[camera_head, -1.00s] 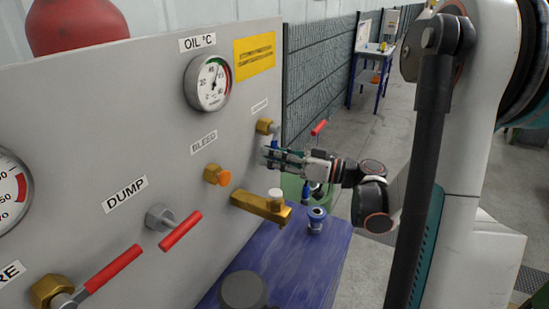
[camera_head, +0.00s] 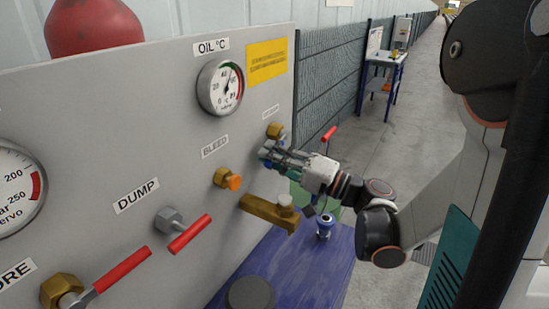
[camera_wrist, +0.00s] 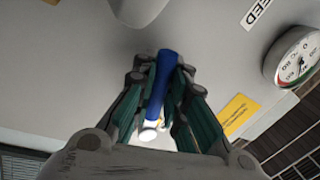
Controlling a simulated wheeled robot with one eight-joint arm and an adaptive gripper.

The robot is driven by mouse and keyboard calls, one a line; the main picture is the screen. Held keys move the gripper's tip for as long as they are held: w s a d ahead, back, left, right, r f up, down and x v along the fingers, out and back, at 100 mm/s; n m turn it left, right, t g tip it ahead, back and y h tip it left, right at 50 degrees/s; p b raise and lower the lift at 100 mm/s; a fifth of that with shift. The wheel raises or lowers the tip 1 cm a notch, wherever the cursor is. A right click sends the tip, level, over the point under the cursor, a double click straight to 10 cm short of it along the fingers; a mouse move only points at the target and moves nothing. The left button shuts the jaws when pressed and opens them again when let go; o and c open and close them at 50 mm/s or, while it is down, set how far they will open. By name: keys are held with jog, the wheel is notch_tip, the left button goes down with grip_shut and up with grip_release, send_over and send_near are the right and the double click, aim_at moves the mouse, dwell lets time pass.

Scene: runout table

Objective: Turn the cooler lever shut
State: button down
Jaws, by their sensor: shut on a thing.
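The cooler lever shows as a blue handle (camera_wrist: 163,85) in the wrist view, with a pale end near the palm. In the head view its brass valve body (camera_head: 274,130) is at the panel's right edge, under a small unreadable label, and the handle is mostly hidden by the fingers. My gripper (camera_head: 270,155) is at the panel just below this valve, and its fingers point left at the panel. In the wrist view my gripper (camera_wrist: 158,72) has its two green-sided fingers closed around the blue handle.
Left of the valve are an orange-tipped BLEED fitting (camera_head: 228,179), a brass spout (camera_head: 268,212) and the red DUMP lever (camera_head: 190,234). Another red lever (camera_head: 120,270) is lower left. A blue surface (camera_head: 300,268) is below.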

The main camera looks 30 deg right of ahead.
jog(key=shift+s+a+r+m+t+h+p, duration=0.1)
jog(key=shift+r+m+t+h+p, duration=0.1)
jog(key=shift+r+m, duration=0.4)
jog(key=shift+w+r+m+t+h+p, duration=0.1)
jog(key=shift+r+m+h+p, duration=0.1)
jog(key=shift+m, duration=0.75)
jog(key=shift+s+a+r+m+t+h+p, duration=0.1)
jog(key=shift+r+m+h+p, duration=0.1)
jog(key=shift+r+m, duration=0.4)
jog(key=shift+f+m, duration=0.15)
jog(key=shift+m, duration=0.1)
jog(key=c, duration=1.6)
grip_release()
jog(key=shift+d, duration=0.1)
jog(key=v, duration=1.2)
